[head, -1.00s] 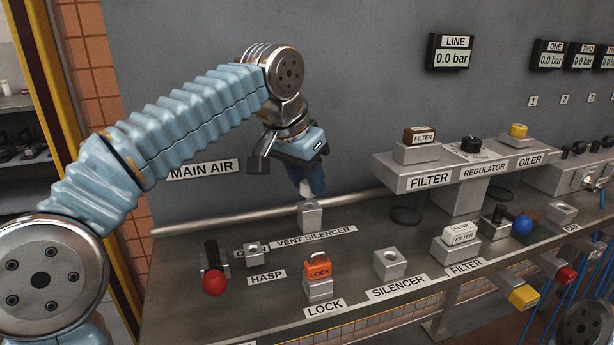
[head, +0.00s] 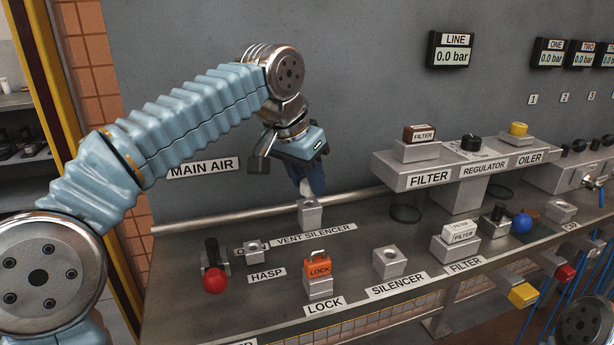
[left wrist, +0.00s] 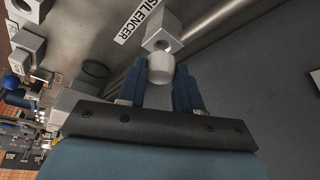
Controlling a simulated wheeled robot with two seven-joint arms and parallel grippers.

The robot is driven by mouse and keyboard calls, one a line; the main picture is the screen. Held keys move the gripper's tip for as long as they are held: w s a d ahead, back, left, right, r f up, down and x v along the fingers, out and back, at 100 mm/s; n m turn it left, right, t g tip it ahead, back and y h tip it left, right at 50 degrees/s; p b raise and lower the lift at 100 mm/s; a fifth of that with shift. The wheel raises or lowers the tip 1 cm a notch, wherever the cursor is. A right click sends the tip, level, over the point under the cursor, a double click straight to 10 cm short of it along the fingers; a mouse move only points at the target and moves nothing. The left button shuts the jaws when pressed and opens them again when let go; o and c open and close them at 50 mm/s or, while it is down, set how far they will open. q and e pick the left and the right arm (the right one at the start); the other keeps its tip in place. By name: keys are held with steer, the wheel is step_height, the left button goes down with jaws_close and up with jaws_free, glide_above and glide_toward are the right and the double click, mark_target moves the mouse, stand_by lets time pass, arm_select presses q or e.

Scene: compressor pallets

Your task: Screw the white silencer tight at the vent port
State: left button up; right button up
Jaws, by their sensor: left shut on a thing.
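The white silencer (left wrist: 160,68) is a small pale cylinder between the blue fingers of my left gripper (left wrist: 161,82), which is shut on it. In the head view my left gripper (head: 311,178) points down over the grey vent port block (head: 309,212), behind the VENT SILENCER label. The silencer (head: 305,187) shows there only as a small white tip just above the block. In the left wrist view the block (left wrist: 165,28) lies just beyond the silencer, and part of its dark hole shows. I cannot tell whether the two touch. My right gripper is not in view.
The SILENCER holder block (head: 390,262) is empty. An orange lock (head: 318,268), the hasp block (head: 253,252) and a red-knobbed valve (head: 214,275) stand in front of the port. A pipe (head: 235,220) runs along the wall. The filter shelf (head: 405,172) is to the right.

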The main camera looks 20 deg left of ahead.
arm_select(q)
steer(key=shift+f+b, duration=0.6)
steer(key=shift+f, duration=0.25)
steer(key=o, duration=1.1)
steer(key=p+v, duration=0.4)
steer(key=v, duration=0.9)
steer(key=shift+s+a+r, duration=0.1)
steer(key=shift+s+r, duration=0.15)
steer(key=shift+r, duration=0.05)
